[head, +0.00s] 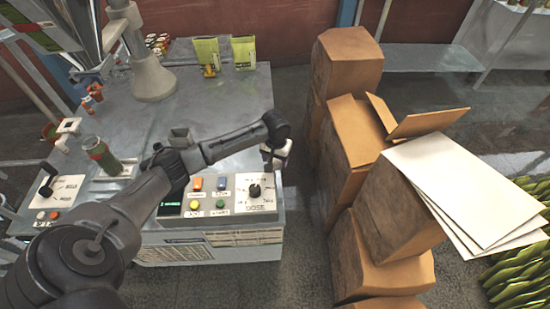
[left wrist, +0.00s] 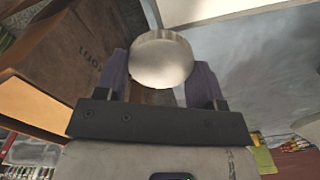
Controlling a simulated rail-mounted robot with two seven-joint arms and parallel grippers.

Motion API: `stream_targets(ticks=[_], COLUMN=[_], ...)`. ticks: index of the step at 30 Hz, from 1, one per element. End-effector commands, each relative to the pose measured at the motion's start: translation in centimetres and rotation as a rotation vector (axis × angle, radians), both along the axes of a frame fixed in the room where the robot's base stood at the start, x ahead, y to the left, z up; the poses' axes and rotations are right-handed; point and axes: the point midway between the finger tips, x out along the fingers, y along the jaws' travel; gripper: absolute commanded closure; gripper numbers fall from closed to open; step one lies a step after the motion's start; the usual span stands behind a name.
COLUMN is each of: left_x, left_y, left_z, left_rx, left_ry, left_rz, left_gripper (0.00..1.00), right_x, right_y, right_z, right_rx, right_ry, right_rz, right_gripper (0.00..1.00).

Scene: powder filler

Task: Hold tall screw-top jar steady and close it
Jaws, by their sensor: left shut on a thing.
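A round silvery screw lid (left wrist: 162,60) with a ridged edge sits between the fingers of my left gripper (left wrist: 163,85) in the left wrist view. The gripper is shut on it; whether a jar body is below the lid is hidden. In the head view my left gripper (head: 275,155) is at the right edge of the machine table, beyond the dose dial, and a pale thing shows at its tip. My right gripper is not in view.
A control panel with a dose dial (head: 254,190) and coloured buttons lies along the front of the table (head: 225,105). Stacked cardboard boxes (head: 355,130) stand close to the right of my left gripper. Green-yellow pouches (head: 207,52) stand at the back. The table's middle is clear.

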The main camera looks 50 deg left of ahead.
Motion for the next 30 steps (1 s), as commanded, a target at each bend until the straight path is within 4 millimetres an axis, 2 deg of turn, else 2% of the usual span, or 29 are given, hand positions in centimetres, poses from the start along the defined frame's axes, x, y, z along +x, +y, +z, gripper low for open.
stream_targets(ticks=[2, 19, 26, 30], left_x=[0.0, 0.0, 0.0, 0.8], left_y=[0.0, 0.0, 0.0, -1.5], left_z=[0.0, 0.0, 0.1, 1.9], left_rx=[0.0, 0.0, 0.0, -0.001], left_ry=[0.0, 0.0, -0.001, -0.005], left_rz=[0.0, 0.0, -0.001, -0.02], left_gripper=[0.59, 0.59, 0.59, 0.59], right_x=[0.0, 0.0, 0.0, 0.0], right_y=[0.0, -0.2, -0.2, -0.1], right_z=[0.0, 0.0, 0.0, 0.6], right_rx=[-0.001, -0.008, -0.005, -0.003], right_ry=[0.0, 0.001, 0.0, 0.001], right_rz=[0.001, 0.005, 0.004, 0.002], right_gripper=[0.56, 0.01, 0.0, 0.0])
